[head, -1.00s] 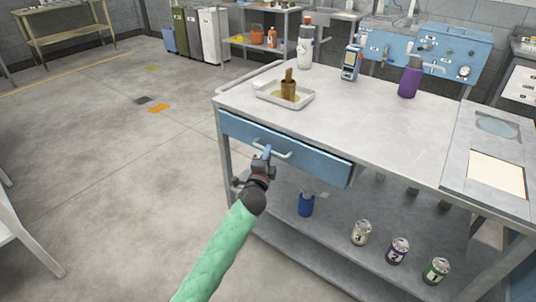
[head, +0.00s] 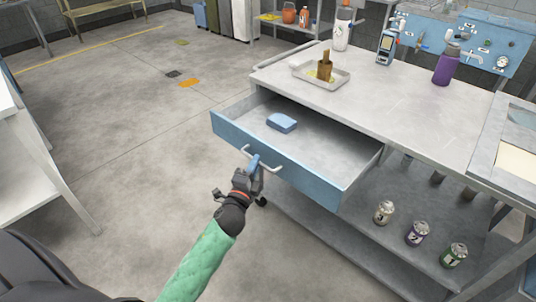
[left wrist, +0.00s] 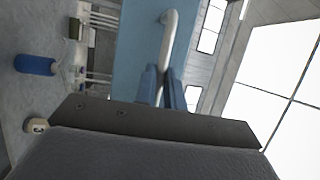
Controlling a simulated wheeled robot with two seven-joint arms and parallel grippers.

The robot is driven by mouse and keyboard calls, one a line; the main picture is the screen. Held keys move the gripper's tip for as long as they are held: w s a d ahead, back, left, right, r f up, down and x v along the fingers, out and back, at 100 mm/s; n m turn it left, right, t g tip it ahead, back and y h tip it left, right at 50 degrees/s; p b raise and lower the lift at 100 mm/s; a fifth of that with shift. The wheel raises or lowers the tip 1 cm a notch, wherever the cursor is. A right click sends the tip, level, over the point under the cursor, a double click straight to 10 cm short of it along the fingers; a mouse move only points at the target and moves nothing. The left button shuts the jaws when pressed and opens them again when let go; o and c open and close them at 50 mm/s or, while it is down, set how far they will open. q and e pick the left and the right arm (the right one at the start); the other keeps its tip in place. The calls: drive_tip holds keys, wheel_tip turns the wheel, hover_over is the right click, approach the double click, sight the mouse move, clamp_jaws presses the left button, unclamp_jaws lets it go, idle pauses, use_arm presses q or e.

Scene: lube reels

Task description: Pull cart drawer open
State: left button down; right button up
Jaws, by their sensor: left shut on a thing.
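The cart drawer (head: 318,186) has a blue front and a grey inside, and it stands well out from the cart (head: 420,105). A blue block-like item (head: 282,123) lies in it. My left gripper (head: 253,166) is shut on the drawer's pale bar handle (head: 270,167), near the handle's left part. In the left wrist view the blue fingers (left wrist: 161,85) close around the handle (left wrist: 172,38), with the blue drawer front (left wrist: 140,40) behind. My right gripper is not in view.
A tray (head: 335,84) with a brown item, a white bottle, a handheld device and a purple bottle (head: 446,68) stand on the cart top. Numbered cans (head: 417,233) stand on the lower shelf. A white table (head: 30,170) stands at far left.

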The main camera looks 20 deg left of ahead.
use_arm(q)
drive_tip(key=shift+s+a, duration=0.35)
drive_tip(key=shift+s, duration=0.55)
drive_tip(key=shift+s+a, duration=0.3)
drive_tip(key=shift+s, duration=0.55)
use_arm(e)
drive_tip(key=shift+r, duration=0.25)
use_arm(q)
drive_tip(key=c, duration=1.5)
unclamp_jaws()
drive_tip(key=shift+s, duration=0.1)
